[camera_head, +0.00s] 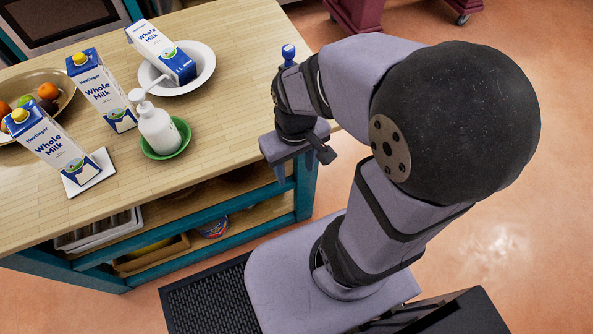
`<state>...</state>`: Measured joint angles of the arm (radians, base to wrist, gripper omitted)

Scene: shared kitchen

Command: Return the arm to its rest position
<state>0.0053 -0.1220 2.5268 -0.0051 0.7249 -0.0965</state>
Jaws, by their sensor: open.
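My arm (385,140) is folded and rises from my base at the lower right. My gripper (294,169) hangs fingers down beside the right edge of the wooden counter (236,110). It is open, and I see nothing between its fingers, though the arm's links partly hide it. It is apart from the things on the counter.
A milk carton (158,50) leans in a white bowl (204,70). Another carton (102,92) stands behind one on a white square (94,178). A pump bottle (157,128) sits in a green bowl (182,145). A fruit bowl (62,84) is left. Shelves below hold trays (150,255).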

